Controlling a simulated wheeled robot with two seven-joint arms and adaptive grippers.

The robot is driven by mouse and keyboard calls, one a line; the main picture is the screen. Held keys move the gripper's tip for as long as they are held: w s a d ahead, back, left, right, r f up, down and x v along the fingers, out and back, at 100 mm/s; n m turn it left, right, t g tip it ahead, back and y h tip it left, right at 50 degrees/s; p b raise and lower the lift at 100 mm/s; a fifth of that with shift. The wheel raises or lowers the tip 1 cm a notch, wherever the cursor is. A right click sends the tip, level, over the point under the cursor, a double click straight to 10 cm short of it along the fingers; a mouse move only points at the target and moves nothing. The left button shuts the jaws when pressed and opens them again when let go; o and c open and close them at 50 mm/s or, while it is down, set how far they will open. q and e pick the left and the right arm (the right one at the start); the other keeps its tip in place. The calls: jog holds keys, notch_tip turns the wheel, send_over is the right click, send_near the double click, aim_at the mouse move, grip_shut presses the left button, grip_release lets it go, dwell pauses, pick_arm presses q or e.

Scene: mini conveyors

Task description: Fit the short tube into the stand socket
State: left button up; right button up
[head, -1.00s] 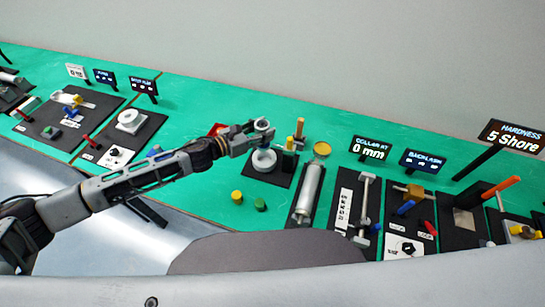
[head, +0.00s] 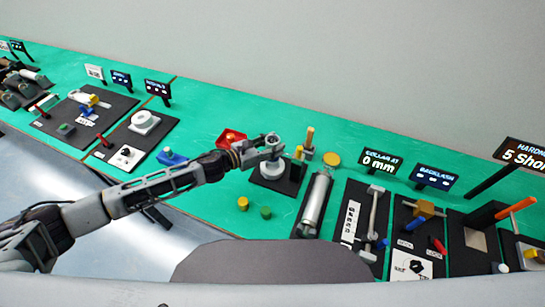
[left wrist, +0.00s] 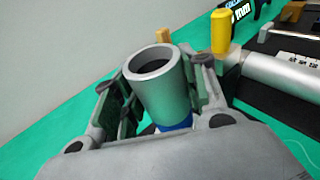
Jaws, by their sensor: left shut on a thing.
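A short grey metal tube (left wrist: 158,85) is upright, slightly tilted in the left wrist view, with its open end up. My left gripper (head: 268,148) is shut on it, with a finger on either side. The tube (head: 272,139) also shows in the head view, above a pale round stand (head: 271,171) on a black base. The gripper hides part of the stand, and I cannot tell whether the tube touches it. A blue part (left wrist: 177,124) shows just below the tube in the left wrist view. My right gripper is not in view.
A silver cylinder (head: 315,203) lies farther right. A red tray (head: 231,137) is left, behind my arm. Yellow (head: 243,203) and green (head: 265,212) pieces lie in front on the green table.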

pick_arm(q)
jog(key=shift+f, duration=1.2)
jog(key=shift+f, duration=1.9)
jog(key=shift+f, duration=0.1)
